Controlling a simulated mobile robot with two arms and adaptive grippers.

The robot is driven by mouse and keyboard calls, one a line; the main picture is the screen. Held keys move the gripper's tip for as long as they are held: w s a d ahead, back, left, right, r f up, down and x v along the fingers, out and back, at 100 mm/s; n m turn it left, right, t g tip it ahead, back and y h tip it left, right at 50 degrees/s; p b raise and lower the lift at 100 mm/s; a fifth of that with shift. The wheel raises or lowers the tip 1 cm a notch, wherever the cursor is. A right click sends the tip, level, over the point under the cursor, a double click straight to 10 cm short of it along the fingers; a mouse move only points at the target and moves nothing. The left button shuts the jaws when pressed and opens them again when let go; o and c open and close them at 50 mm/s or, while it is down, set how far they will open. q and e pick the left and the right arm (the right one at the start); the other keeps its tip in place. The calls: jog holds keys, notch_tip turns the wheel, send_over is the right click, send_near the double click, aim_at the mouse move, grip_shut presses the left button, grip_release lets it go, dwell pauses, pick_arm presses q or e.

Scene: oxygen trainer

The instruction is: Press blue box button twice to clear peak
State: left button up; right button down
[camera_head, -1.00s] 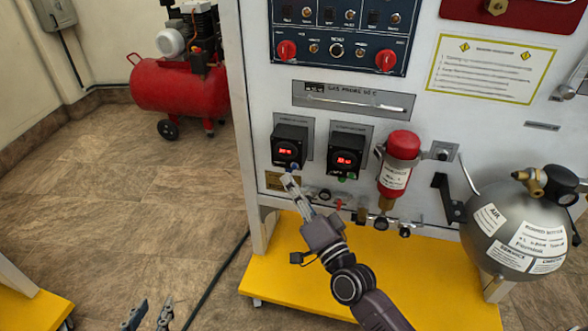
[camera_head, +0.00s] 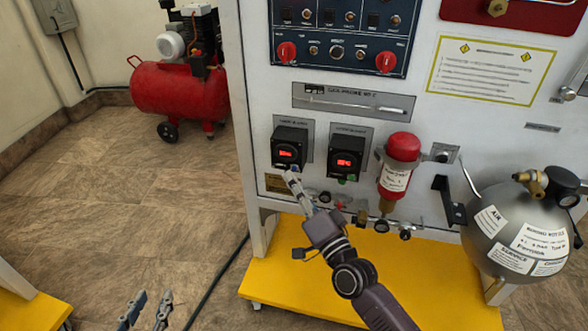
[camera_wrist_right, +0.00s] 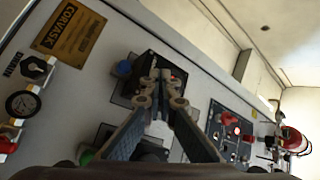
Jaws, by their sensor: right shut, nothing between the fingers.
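The black box with the blue button (camera_wrist_right: 123,68) is the left of two black boxes on the white panel. In the head view this box (camera_head: 289,142) has a lit red display. My right gripper (camera_head: 290,174) is shut and empty, its tips at the box's lower edge. In the right wrist view, the gripper tips (camera_wrist_right: 155,72) lie over the box, just right of the blue button; I cannot tell whether they touch the box. In the head view the tips largely hide the button. My left gripper (camera_head: 149,295) is open and empty at the bottom left.
The second black box (camera_head: 346,154) has a green button (camera_head: 343,181). A red-topped cylinder (camera_head: 402,150) and a grey tank (camera_head: 515,225) stand to the right. Small valves (camera_head: 325,197) sit below the boxes. The yellow base (camera_head: 270,275) juts out below.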

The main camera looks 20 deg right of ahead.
dwell(0.8)
jog(key=shift+w+d, duration=0.25)
jog(key=shift+w, duration=0.1)
pick_arm(q)
jog(key=shift+w+r, duration=0.15)
jog(key=shift+r, duration=0.2)
pick_arm(e)
jog(key=shift+w+d, duration=0.2)
jog(key=shift+w, duration=0.1)
pick_arm(q)
jog(key=shift+w+d+r, duration=0.1)
jog(key=shift+r, duration=0.05)
dwell(0.4)
jog(key=s+f, duration=0.1)
jog(key=s+a+f+g, duration=0.1)
jog(key=f, duration=0.1)
jog(key=s+f+g, duration=0.1)
jog(key=shift+a+f+y+p, duration=0.15)
jog(key=shift+a+y+p, duration=0.1)
jog(key=shift+y+p, duration=0.1)
pick_arm(e)
jog(key=shift+s+a, duration=0.45)
jog(key=shift+s, duration=0.2)
